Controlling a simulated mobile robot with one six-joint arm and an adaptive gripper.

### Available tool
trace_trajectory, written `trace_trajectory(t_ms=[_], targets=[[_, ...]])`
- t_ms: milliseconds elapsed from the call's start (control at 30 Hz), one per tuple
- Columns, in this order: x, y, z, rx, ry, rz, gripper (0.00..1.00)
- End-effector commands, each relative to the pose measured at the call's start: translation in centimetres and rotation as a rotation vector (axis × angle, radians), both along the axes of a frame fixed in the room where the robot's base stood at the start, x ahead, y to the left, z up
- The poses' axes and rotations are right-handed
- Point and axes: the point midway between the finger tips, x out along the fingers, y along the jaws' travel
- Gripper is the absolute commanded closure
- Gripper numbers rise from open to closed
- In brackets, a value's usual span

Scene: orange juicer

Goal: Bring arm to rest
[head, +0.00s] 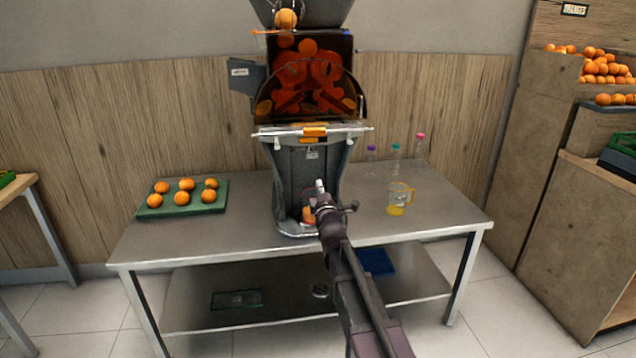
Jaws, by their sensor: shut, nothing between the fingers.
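My arm reaches up from the bottom of the head view to the front of the juicer. My gripper (322,203) is at the arm's far end, shut and empty, in front of the juicer's lower body. The juicer (288,180) stands on the steel table (240,232), with oranges behind its dark cover. The arm's end hides part of the juicer's base, and I cannot tell if it touches it. A measuring jug (399,194) with some yellow-orange liquid stands on the table, to the right of my gripper and apart from it.
A green tray (220,203) with several oranges lies on the table's left. Several clear bottles with coloured caps (395,156) stand at the back right. A blue tray (378,262) is on the lower shelf. Wooden orange shelving (560,170) stands at right. Bare tabletop shows at front left.

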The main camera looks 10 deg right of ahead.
Motion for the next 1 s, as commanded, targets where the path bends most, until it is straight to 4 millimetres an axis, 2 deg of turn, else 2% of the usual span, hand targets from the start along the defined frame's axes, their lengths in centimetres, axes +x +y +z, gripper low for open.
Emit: trace_trajectory(t_ms=[100,667,867,1000], targets=[[-0.6,-0.1,-0.2,0.0,0.0,0.0,1.0],[-0.9,-0.4,-0.7,0.021,0.03,0.003,1.0],[-1.8,-0.9,-3.0,0.118,0.164,0.019,1.0],[-3.2,-1.5,-5.8,0.237,0.324,0.02,1.0]])
